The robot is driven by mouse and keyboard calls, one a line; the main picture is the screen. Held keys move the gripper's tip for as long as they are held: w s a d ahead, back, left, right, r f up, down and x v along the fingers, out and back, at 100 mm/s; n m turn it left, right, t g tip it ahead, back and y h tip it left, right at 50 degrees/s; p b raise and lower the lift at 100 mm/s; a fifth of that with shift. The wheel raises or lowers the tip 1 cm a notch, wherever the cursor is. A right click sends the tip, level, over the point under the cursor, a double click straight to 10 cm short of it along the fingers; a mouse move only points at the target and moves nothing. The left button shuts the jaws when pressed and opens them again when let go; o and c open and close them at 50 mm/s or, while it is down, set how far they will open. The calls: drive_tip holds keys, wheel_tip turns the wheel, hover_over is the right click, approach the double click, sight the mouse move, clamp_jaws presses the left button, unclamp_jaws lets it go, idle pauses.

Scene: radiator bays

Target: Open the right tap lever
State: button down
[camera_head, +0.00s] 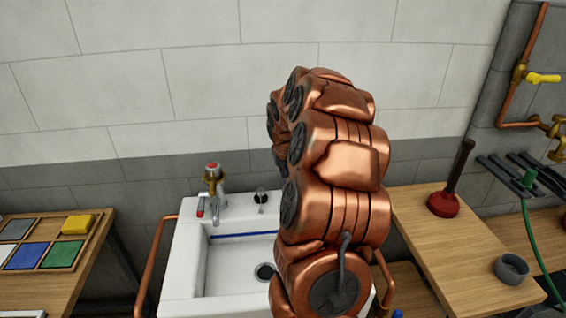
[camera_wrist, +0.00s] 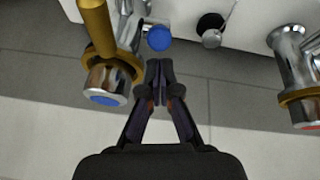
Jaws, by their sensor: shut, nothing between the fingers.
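The right tap, with a blue cap (camera_wrist: 108,99) and a brass collar, is at the left of the wrist view. A blue round end (camera_wrist: 159,38), seemingly its lever's tip, sticks out beside it. My gripper (camera_wrist: 160,64) is shut and empty, its fingertips just beside that blue end; contact cannot be told. In the head view my copper arm hides the right tap and most of the gripper. The left tap (camera_head: 214,180), with a red cap and a red-tipped lever, stands on the sink's back left; it also shows in the wrist view (camera_wrist: 302,97).
The white sink (camera_head: 182,270) stands against the tiled wall. A wooden bench with a red plunger (camera_head: 445,203) is at the right, a table with coloured tiles (camera_head: 62,255) at the left.

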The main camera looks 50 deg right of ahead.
drive_tip(key=shift+s+a+f, duration=0.1)
drive_tip(key=shift+s+f, duration=0.1)
drive_tip(key=shift+s, duration=0.05)
drive_tip(key=shift+f, duration=0.1)
idle(0.3)
drive_tip(key=shift+s+a+f+b, duration=0.15)
drive_tip(key=shift+f+b, duration=0.15)
drive_tip(key=shift+b, duration=0.55)
drive_tip(key=s+t+b, duration=0.1)
drive_tip(key=b, duration=0.2)
drive_tip(key=shift+a+f+h, duration=0.35)
drive_tip(key=shift+f+h, duration=0.05)
drive_tip(key=shift+s+r, duration=0.1)
drive_tip(key=shift+r, duration=0.1)
